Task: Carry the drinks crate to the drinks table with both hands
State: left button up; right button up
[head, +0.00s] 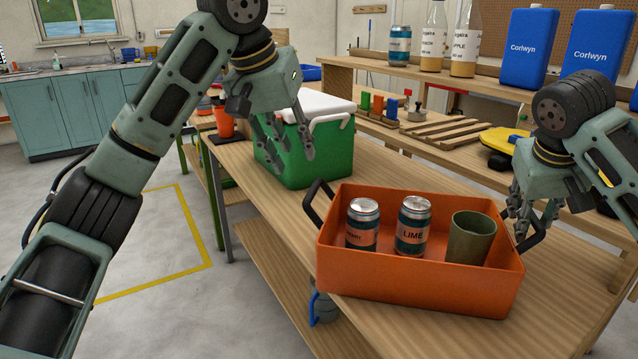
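The orange drinks crate (420,285) sits on a wooden bench (395,180), near its front edge. It holds two cans (362,226) (413,228) and a green cup (470,240). Black handles stand at its left end (315,203) and right end (537,234). My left gripper (287,150) is open and empty, above and left of the left handle, in front of a green cooler. My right gripper (530,224) is at the right handle, fingers down and spread; whether they touch it is unclear. I cannot tell which surface is the drinks table.
The green cooler (330,150) with a white lid stands behind the crate. A raised shelf behind carries bottles (465,40), a can (399,45) and blue jugs (528,48). A wooden rack (450,130) and yellow item (505,140) lie on the bench. Floor at left is open.

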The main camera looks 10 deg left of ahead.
jog(key=v, duration=1.2)
jog(key=shift+f, duration=0.1)
